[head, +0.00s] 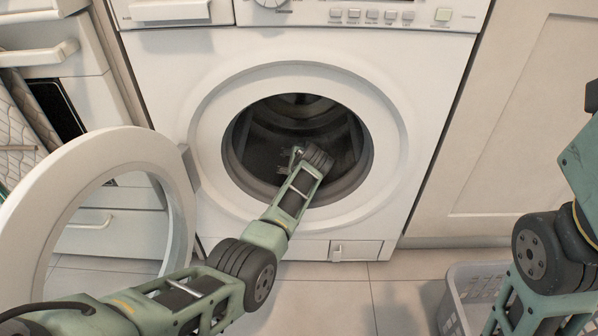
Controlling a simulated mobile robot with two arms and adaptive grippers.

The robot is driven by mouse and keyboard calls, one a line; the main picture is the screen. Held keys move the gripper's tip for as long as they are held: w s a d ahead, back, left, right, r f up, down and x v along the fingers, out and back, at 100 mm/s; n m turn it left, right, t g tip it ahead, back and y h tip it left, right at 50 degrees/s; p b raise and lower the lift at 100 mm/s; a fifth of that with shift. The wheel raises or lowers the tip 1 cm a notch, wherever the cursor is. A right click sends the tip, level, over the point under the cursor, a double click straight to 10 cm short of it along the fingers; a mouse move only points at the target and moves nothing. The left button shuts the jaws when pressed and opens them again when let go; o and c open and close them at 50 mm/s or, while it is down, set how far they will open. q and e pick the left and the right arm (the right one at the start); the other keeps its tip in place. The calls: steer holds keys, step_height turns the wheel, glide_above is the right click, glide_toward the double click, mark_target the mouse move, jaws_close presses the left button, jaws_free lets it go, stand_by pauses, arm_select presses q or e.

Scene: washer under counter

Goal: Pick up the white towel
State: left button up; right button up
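I cannot make out a white towel in the head view; the inside of the washer drum (262,135) is dark. My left arm comes in from the lower left and reaches through the round door opening of the white washer (420,95). Its wrist end is inside the drum. My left gripper (287,163) is only a dim shape there, partly hidden behind the wrist, and its fingers and anything between them cannot be made out. My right arm is at the right edge, and its gripper is out of the picture.
The round washer door (60,180) stands open on the left, beside my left arm. A grey plastic basket (452,312) is on the tiled floor (390,295) at the lower right, partly behind my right arm. A cabinet door (525,120) is right of the washer.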

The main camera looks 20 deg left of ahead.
arm_select(q)
steer(key=c, duration=1.5)
steer(key=shift+o, duration=0.2)
steer(key=shift+r, duration=0.1)
